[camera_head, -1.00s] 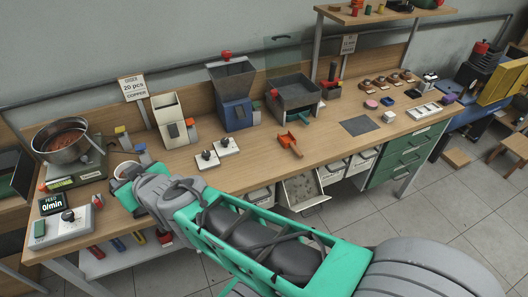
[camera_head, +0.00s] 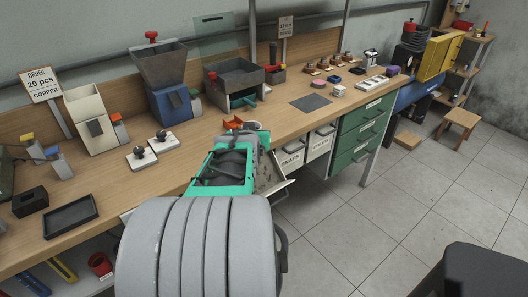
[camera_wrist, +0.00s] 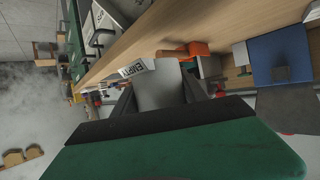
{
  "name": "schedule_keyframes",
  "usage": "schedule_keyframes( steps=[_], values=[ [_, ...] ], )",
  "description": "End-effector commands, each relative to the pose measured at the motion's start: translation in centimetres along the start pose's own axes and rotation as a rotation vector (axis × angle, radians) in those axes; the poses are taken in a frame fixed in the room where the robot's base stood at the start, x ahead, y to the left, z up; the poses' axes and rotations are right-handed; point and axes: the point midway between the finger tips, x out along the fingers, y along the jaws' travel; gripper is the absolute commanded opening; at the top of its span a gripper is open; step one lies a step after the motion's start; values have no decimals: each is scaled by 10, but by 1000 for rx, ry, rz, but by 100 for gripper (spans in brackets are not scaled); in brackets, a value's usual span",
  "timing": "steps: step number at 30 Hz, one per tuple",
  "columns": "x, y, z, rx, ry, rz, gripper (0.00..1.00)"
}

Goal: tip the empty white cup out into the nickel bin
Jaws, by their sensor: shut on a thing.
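In the wrist view my gripper (camera_wrist: 158,90) is shut on a pale, white-grey cup (camera_wrist: 157,84). A white label reading "EMPTY" (camera_wrist: 133,70) shows beside the cup; I cannot tell whether it is on the cup. The cup's inside does not show. A pulled-out bin with small grey bits (camera_head: 270,182) lies just right of my arm, below the bench top and partly covered. Its label is hidden, so I cannot confirm it is the nickel bin.
An orange scoop (camera_head: 232,124) lies on the bench (camera_head: 290,126) just beyond my arm. Two labelled white bins (camera_head: 290,160) and a green drawer unit (camera_head: 360,127) stand right of the open bin.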

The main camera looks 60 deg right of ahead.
Motion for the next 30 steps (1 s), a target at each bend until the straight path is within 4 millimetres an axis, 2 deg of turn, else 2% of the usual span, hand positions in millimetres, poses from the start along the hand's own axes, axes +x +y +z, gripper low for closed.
schedule_keyframes(
  steps=[1,3,8,11,19,26,30],
  values=[
    [8,17,8,15,1,30,6],
    [12,31,9,27,2,55,6],
    [12,41,7,-10,-5,88,6],
    [11,45,9,-104,-23,130,6],
    [14,72,27,-515,-88,322,6],
    [22,81,47,-1024,-166,553,6],
    [20,73,39,-1342,-213,699,6]
  ],
)
